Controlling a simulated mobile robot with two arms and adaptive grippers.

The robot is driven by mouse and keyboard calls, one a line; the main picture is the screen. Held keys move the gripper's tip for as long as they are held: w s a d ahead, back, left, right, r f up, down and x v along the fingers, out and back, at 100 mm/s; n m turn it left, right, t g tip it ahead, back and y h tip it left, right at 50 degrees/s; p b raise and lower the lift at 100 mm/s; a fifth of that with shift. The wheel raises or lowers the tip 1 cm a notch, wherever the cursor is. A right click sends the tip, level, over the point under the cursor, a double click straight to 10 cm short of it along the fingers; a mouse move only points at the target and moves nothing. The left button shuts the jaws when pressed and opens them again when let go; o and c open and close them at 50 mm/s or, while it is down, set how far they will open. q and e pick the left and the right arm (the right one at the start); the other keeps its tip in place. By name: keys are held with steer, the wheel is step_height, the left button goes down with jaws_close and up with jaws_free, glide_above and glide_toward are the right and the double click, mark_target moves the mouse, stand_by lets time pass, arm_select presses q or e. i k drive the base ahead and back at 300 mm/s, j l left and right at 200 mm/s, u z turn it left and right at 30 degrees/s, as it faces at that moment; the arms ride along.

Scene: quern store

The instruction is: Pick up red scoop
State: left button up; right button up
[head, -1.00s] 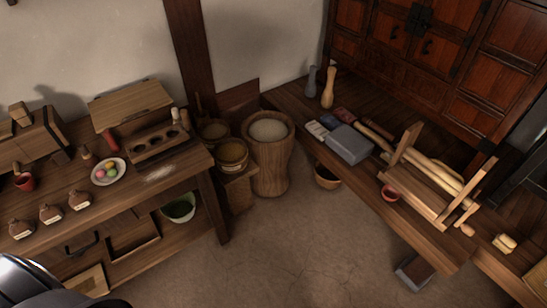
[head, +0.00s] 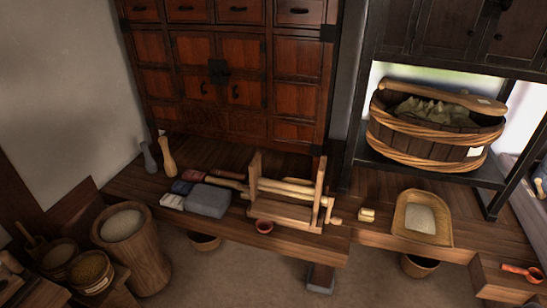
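A small red scoop (head: 522,272) with a short handle lies on a low wooden bench at the far right of the head view, close to the picture's edge. A small round red cup (head: 264,227) sits at the front edge of the long wooden bench, in front of the wooden roller frame. Neither of my grippers is in view.
A shallow wooden tray (head: 421,238) with pale flour and a yellowish block (head: 367,214) stand left of the scoop. A wooden roller frame (head: 283,211), a grey box (head: 208,200) and a large tub (head: 430,130) are farther left or behind. Bare floor lies in front.

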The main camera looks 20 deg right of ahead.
mark_target(533, 275)
steer(key=l+z, duration=0.1)
steer(key=z, duration=0.25)
steer(key=l+z, duration=0.1)
steer(key=z, duration=0.25)
steer(key=l+z, duration=0.1)
steer(key=z, duration=0.3)
steer(key=i+j, duration=0.05)
